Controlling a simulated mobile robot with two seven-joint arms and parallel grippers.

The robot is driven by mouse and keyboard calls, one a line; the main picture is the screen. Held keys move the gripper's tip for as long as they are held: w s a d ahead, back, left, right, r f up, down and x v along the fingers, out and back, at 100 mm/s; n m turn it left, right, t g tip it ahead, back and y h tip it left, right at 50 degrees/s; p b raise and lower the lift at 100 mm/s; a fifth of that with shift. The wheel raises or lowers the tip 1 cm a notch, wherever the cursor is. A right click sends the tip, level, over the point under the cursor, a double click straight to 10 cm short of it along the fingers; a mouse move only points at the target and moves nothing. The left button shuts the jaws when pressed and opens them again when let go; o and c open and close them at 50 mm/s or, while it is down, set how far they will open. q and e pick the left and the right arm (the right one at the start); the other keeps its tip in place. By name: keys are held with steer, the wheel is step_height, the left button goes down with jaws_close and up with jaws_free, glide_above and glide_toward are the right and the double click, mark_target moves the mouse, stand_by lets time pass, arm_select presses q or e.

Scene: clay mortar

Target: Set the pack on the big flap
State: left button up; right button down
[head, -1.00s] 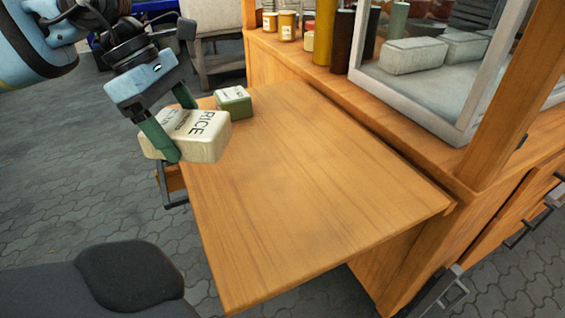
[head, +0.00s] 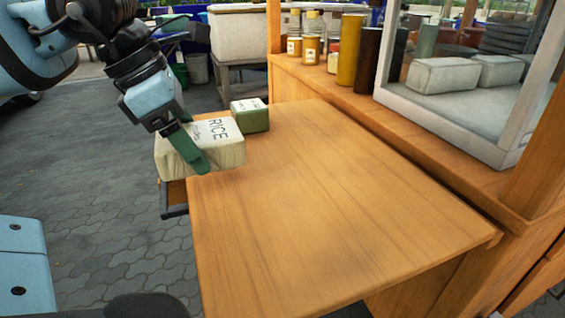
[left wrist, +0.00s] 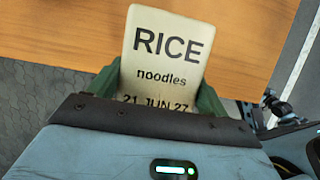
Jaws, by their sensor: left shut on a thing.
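The pack (head: 232,153) is a cream block marked "RICE noodles". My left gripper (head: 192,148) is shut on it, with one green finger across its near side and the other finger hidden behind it. The pack overlaps the far left edge of the big flap (head: 320,215), a flat wooden board; I cannot tell whether it touches the wood. In the left wrist view the pack (left wrist: 168,50) sits between the green fingers (left wrist: 160,92), with the flap (left wrist: 60,30) beyond it. My right gripper is not in view.
A small green and white box (head: 252,120) stands on the flap's far left corner, close beside the pack. Several jars (head: 310,50) and tall cylinders stand on the counter (head: 440,150) behind, next to a glass-fronted case (head: 460,110). The rest of the flap is bare.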

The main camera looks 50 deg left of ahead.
mark_target(226, 134)
arm_select(q)
steer(key=shift+w+d+p, duration=0.45)
steer(key=shift+w+d, duration=0.2)
steer(key=shift+d, duration=0.1)
steer(key=shift+w+f, duration=0.1)
steer(key=shift+w, duration=0.1)
steer(key=shift+w+d+f, duration=0.1)
steer(key=shift+w+d, duration=0.6)
steer(key=shift+d, duration=0.15)
steer(key=shift+w+d+f+b, duration=0.15)
steer(key=shift+w+d+b, duration=0.15)
steer(key=shift+w+d, duration=0.15)
steer(key=w+d, duration=0.1)
steer(key=w+d+b, duration=0.1)
steer(key=w+d, duration=0.2)
steer(key=shift+f, duration=0.25)
steer(key=shift+w+d+b, duration=0.35)
steer(key=shift+w+d, duration=0.1)
steer(key=shift+d, duration=0.05)
steer(key=shift+f, duration=0.2)
step_height(226, 134, down, 3)
steer(key=shift+f+b, duration=0.1)
steer(key=shift+b, duration=0.55)
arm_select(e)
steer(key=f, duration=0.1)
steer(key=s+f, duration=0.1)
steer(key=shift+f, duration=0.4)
